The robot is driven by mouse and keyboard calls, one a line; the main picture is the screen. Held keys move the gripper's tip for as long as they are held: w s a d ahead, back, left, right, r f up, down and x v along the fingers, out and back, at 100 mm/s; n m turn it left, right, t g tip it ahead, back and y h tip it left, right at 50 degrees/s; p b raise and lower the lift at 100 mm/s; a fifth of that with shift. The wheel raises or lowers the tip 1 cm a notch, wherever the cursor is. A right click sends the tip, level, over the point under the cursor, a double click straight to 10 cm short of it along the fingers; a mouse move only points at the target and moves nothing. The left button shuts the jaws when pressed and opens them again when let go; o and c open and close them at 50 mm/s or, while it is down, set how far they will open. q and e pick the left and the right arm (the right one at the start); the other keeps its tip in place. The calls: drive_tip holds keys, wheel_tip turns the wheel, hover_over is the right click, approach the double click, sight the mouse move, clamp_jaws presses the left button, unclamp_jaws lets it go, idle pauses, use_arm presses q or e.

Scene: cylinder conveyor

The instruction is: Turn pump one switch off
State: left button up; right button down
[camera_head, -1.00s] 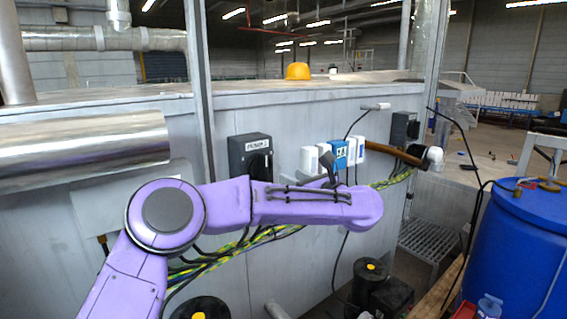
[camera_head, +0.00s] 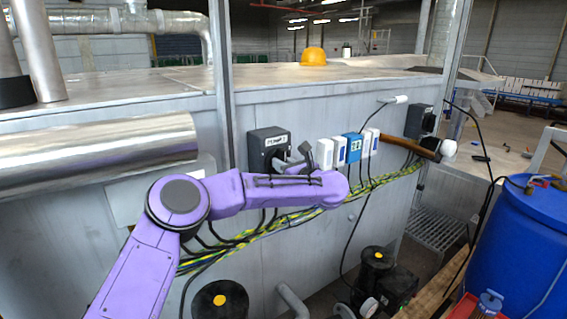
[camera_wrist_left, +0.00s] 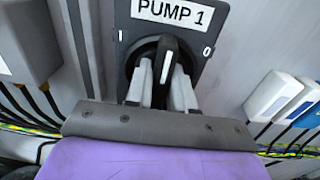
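The pump one switch is a dark box with a "PUMP 1" label, on the grey wall panel left of centre in the head view (camera_head: 268,148). In the left wrist view its black knob (camera_wrist_left: 165,58) has a white mark and points up, between the left mark and the "0" at right. My left gripper (camera_head: 294,161) is at the front of the switch. In the left wrist view its two pale fingers (camera_wrist_left: 160,88) straddle the knob, one on each side; I cannot tell whether they touch it. My right gripper is not in view.
White and blue boxes (camera_head: 354,147) sit on the panel right of the switch, beside a brown handle (camera_head: 408,144). Another dark switch box (camera_head: 419,121) is farther right. Cables (camera_head: 285,224) run below. A blue barrel (camera_head: 520,245) stands at right.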

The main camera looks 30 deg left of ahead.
use_arm(q)
drive_tip(key=shift+d+r, duration=0.15)
clamp_jaws()
drive_tip(key=shift+d+r, duration=0.15)
drive_tip(key=shift+d, duration=0.2)
drive_tip(key=shift+w+d+f+m+b, duration=0.15)
drive_tip(key=shift+m+b, duration=0.4)
drive_tip(key=shift+m, duration=2.5)
drive_tip(key=shift+w+d+f+m+b, duration=0.15)
drive_tip(key=shift+m+b, duration=0.45)
drive_tip(key=shift+m, duration=2.4)
drive_tip(key=shift+w+d+f+m+b, duration=0.1)
drive_tip(key=shift+f+m+b, duration=0.3)
drive_tip(key=shift+m, duration=2.65)
